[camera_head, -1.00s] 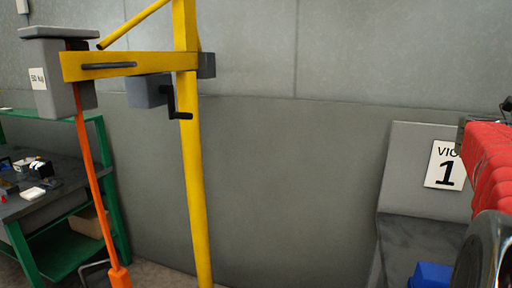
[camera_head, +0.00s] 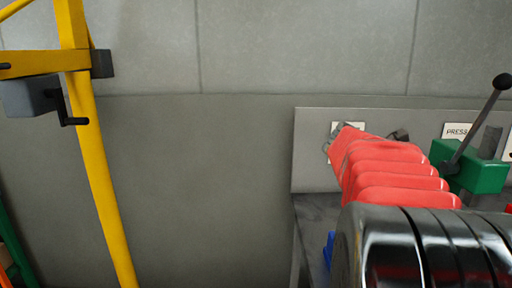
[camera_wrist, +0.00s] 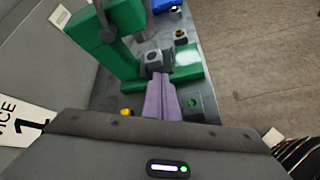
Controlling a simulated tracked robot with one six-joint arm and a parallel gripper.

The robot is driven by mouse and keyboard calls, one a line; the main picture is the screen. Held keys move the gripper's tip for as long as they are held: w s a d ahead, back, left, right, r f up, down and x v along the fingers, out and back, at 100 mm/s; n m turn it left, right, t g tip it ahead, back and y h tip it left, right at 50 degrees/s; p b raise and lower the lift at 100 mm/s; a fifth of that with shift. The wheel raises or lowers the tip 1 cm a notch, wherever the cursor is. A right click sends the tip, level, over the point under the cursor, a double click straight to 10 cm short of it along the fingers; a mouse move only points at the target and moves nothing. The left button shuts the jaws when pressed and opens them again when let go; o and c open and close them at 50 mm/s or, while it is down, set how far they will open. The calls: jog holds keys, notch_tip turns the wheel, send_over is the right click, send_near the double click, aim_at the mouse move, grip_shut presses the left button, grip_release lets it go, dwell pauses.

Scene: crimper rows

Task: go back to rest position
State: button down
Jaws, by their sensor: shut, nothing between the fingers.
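My gripper (camera_wrist: 160,98) shows in the wrist view as two lilac fingers pressed together, shut and empty. The fingers lie in front of a green bench press (camera_wrist: 122,55) with a dark grey block, and I cannot tell whether they touch anything. In the head view my red-sleeved arm reaches away over the bench on the right. The gripper's fingers cannot be made out there.
A green press (camera_head: 483,168) with a black-knobbed lever stands on the grey bench at the right. A yellow post (camera_head: 97,170) with a crank stands at the left. A sign reading 1 (camera_wrist: 30,124) is near my gripper. Open floor (camera_wrist: 260,60) lies beside the bench.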

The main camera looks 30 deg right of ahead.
jog(key=w+a+f+m+t+y, duration=0.2)
jog(key=w+a+f+m, duration=0.15)
jog(key=a, duration=0.55)
jog(key=w+a+f+m+t+y, duration=0.2)
jog(key=a+f, duration=0.3)
jog(key=a, duration=0.3)
jog(key=w+a+f+m+t+y, duration=0.2)
jog(key=a+f+m, duration=0.15)
jog(key=a, duration=0.55)
jog(key=s+a+f+n+t+y, duration=0.1)
jog(key=a+t+y, duration=0.1)
jog(key=a, duration=1)
jog(key=s+a+f+t+y, duration=0.1)
jog(key=a+f+t+y, duration=0.1)
jog(key=a, duration=1)
jog(key=shift+s+a+n+y, duration=0.25)
jog(key=shift+a+n+y, duration=0.15)
jog(key=shift+d, duration=0.15)
